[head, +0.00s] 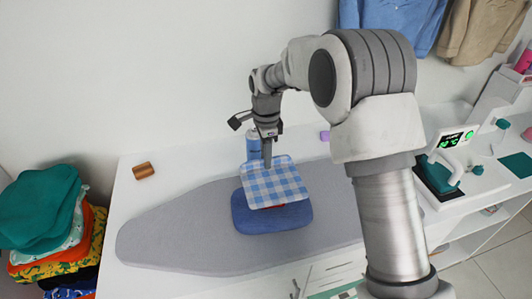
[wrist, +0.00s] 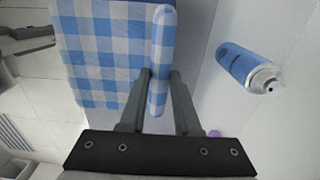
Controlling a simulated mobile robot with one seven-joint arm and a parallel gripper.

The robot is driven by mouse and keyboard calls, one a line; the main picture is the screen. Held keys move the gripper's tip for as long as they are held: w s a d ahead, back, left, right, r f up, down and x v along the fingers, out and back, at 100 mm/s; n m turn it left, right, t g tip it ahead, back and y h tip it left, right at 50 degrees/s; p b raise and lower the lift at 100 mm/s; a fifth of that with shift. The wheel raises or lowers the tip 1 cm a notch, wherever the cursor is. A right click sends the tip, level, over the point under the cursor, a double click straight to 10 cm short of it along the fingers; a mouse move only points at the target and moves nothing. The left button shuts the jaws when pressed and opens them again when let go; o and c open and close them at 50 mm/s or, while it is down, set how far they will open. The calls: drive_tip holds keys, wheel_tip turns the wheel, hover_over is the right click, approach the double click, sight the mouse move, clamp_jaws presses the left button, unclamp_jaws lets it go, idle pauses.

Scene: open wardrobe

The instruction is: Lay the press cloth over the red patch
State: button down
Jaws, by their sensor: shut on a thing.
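The press cloth (head: 277,184), blue and white checked, hangs nearly flat above a folded blue garment (head: 290,219) on the ironing board. My gripper (head: 267,163) is shut on the cloth's far edge. In the wrist view my gripper (wrist: 160,80) has its fingers on either side of a raised fold of the press cloth (wrist: 100,55). A small sliver of the red patch (head: 273,207) shows below the cloth's near edge; the rest is hidden under the cloth. I cannot tell whether the cloth touches the garment.
The grey ironing board (head: 165,238) lies on a white counter. A blue spray can (head: 253,146) stands just behind the cloth, also in the wrist view (wrist: 245,67). A wooden block (head: 143,170) sits at back left, folded clothes (head: 45,215) far left, an iron (head: 440,170) at right.

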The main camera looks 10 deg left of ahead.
sight(266, 173)
idle(0.4)
drive_tip(key=shift+f+b, duration=2.15)
drive_tip(key=shift+f, duration=1.45)
drive_tip(key=c, duration=0.5)
unclamp_jaws()
drive_tip(key=shift+c, duration=0.2)
drive_tip(key=shift+r, duration=0.15)
